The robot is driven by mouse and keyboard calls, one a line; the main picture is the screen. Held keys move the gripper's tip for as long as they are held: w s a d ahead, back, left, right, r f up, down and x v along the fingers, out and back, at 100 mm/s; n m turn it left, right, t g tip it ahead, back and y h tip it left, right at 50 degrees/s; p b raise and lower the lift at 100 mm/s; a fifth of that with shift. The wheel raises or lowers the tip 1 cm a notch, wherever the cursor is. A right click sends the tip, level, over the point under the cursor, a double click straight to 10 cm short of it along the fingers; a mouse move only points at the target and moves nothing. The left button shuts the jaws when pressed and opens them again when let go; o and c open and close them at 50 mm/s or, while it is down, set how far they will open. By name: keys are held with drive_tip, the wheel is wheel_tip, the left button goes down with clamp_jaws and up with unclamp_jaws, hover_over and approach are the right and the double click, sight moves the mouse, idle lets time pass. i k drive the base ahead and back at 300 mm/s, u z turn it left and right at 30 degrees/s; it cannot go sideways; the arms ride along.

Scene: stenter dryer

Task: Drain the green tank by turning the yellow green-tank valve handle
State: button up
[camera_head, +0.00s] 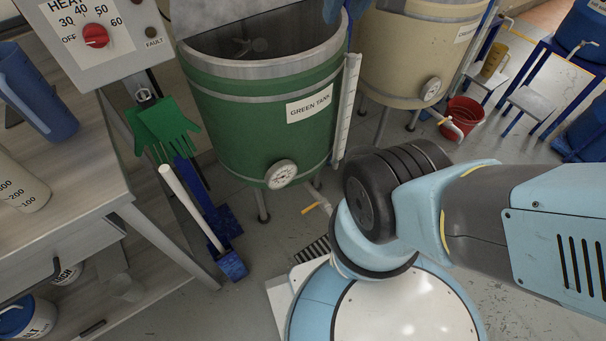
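The green tank (235,125) stands at the upper middle, with a white "GREEN TANK" label, a round gauge (281,174) low on its front and a stirrer inside. Its yellow valve handle (311,207) is small and sits low, below and right of the gauge, on a pale outlet pipe (325,204). The handle lies beside the pipe, just left of my arm's base. Part of the outlet may be hidden behind my arm. My arm reaches away to the right edge, and my gripper is not in view.
A floor drain grate (312,250) lies below the outlet. A cream tank (410,55) with its own yellow-handled outlet and a red bucket (464,117) stand at the back right. A bench (60,190), green gloves (165,127) and a blue dustpan (231,263) are at left.

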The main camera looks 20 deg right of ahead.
sight(314, 206)
drive_tip(key=u, duration=0.4)
drive_tip(key=i, duration=0.25)
drive_tip(key=z, duration=1.55)
drive_tip(key=k, duration=1.85)
drive_tip(key=u, duration=0.55)
drive_tip(key=i, duration=1)
drive_tip(key=z, duration=0.1)
